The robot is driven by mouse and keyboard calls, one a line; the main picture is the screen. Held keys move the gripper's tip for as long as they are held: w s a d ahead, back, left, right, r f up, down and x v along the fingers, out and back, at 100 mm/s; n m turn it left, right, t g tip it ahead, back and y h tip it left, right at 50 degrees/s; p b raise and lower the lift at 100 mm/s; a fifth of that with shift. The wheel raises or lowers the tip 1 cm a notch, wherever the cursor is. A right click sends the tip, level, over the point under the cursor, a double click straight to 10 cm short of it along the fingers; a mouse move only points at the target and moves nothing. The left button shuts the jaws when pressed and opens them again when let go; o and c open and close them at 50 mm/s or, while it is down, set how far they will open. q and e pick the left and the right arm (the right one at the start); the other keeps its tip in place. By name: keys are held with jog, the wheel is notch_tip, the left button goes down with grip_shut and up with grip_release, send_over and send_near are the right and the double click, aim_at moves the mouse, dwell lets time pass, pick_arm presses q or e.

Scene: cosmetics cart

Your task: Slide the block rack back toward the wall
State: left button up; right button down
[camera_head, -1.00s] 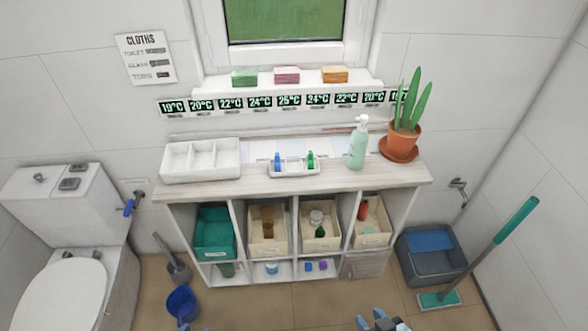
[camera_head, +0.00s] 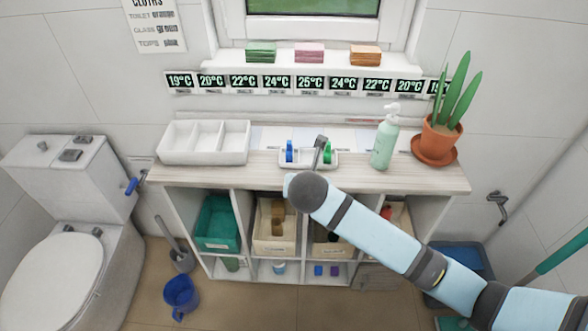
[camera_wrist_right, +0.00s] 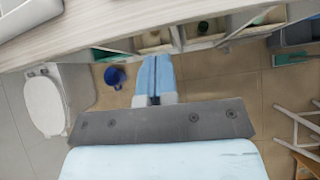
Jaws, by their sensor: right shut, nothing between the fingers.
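The block rack (camera_head: 294,164), a small white tray with a blue block (camera_head: 289,151) and a green block (camera_head: 328,153), sits on the cart top below the temperature strip. My right arm reaches in from the right, and its gripper (camera_head: 319,150) is over the rack's front right part, hiding some of it. I cannot tell whether it touches the rack. In the right wrist view the pale blue fingers (camera_wrist_right: 155,72) are together with nothing between them. My left gripper is not in view.
A white three-compartment tray (camera_head: 205,159) stands left of the rack. A soap bottle (camera_head: 385,143) and a potted plant (camera_head: 437,145) stand to its right. The cart top (camera_head: 225,177) is bare along the front left. Pale sheets (camera_head: 265,137) lie behind the rack.

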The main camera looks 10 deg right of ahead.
send_near(305, 167)
jog(key=shift+n, duration=0.4)
jog(key=x, duration=0.3)
jog(key=s+f+x, duration=0.1)
jog(key=x, duration=0.1)
jog(key=shift+w+f, duration=0.25)
jog(key=shift+w, duration=0.05)
jog(key=shift+w+d, duration=0.15)
jog(key=shift+w, duration=0.5)
jog(key=shift+w, duration=0.1)
